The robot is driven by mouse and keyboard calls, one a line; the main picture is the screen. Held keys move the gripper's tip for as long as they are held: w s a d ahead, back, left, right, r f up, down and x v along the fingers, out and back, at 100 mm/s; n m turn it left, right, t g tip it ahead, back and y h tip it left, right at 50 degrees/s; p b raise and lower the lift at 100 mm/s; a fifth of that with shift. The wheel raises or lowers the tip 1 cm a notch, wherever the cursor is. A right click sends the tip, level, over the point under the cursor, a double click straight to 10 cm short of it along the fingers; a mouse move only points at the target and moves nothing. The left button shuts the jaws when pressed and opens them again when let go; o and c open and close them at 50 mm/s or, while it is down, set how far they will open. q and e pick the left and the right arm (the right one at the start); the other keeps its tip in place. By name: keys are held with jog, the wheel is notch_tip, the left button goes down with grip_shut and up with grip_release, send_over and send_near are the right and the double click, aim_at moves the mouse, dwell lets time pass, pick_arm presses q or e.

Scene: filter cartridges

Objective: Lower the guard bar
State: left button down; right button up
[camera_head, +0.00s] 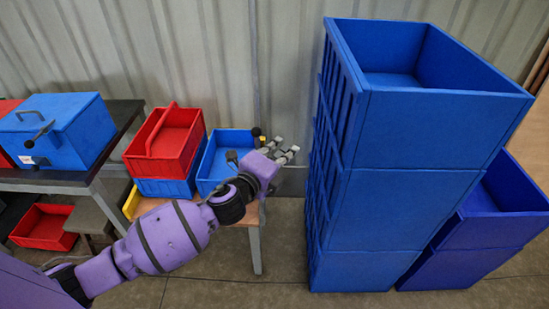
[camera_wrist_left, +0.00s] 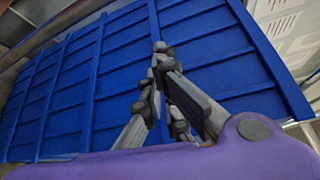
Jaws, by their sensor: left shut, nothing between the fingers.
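I cannot pick out a guard bar for certain in either view. My left gripper (camera_head: 290,152) reaches in from the left on a purple arm, in front of the small wooden table and just left of a tall blue crate stack (camera_head: 345,225). Its grey fingers are shut and empty. In the left wrist view the closed fingers (camera_wrist_left: 160,55) point at the ribbed blue side of a crate (camera_wrist_left: 100,75); whether they touch it I cannot tell. A small dark knob (camera_head: 256,131) shows behind the gripper; what it belongs to is partly hidden.
A blue box (camera_head: 70,125) sits on a dark table at left. A red bin (camera_head: 45,228) is on the floor. Bare floor lies in front.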

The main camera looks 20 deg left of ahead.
pick_arm(q)
jog(key=a, duration=0.3)
jog(key=shift+s+a+r, duration=0.3)
jog(key=shift+a+r, duration=0.05)
jog(key=shift+a, duration=0.05)
pick_arm(e)
jog(key=shift+w+a+r, duration=0.2)
jog(key=shift+a+r, duration=0.1)
jog(key=shift+r, duration=0.05)
